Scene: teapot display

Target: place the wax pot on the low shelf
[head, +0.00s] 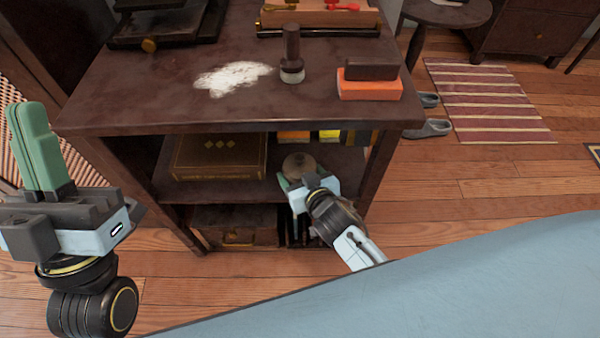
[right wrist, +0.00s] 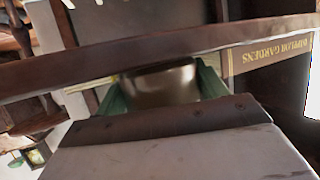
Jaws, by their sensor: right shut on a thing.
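The wax pot (head: 299,162), a small round pot with a pale brownish top, is at the right part of the low shelf (head: 230,190), under the dark table top. My right gripper (head: 300,178) reaches in from the front and is shut on it. In the right wrist view the pot (right wrist: 160,84) sits between the green fingers, its lower part hidden by the gripper. I cannot tell whether its base touches the shelf. My left gripper (head: 30,120) is raised at the far left, away from the shelf, its green fingers together and empty.
A large brown book (head: 218,158) lies on the shelf's left; it also shows in the right wrist view (right wrist: 270,52). Orange and yellow boxes (head: 330,136) stand behind the pot. The table top (head: 150,95) overhangs the shelf. A stamp (head: 291,60) and an orange block (head: 368,88) stand above.

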